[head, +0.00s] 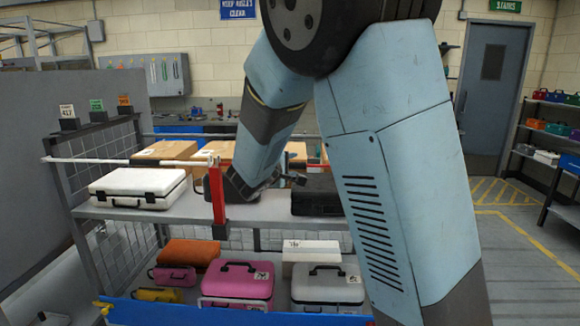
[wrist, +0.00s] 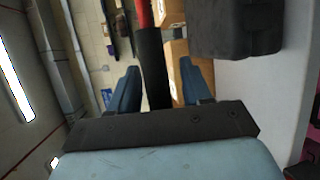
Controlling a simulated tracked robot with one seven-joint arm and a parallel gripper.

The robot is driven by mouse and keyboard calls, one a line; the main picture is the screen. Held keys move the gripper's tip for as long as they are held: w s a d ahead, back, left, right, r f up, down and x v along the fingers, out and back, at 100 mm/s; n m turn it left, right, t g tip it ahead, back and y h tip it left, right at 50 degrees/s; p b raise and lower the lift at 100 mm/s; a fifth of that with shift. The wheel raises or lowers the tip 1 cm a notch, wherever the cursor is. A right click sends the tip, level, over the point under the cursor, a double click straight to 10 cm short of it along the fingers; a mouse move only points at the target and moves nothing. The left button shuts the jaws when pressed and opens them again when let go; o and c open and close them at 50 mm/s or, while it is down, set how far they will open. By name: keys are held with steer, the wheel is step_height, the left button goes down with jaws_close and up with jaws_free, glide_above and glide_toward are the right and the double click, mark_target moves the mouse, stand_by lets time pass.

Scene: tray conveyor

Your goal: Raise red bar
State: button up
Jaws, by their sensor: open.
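My arm hides the part to the right.
A white case (head: 137,187) and a black case (head: 317,196) sit on the upper shelf (head: 265,212), with cardboard boxes (head: 165,151) behind. Wire mesh closes the left side. Open floor lies at the right.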

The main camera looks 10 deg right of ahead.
steer(key=shift+w, duration=0.1)
steer(key=shift+c, duration=0.3)
steer(key=shift+f, duration=0.1)
jaws_close()
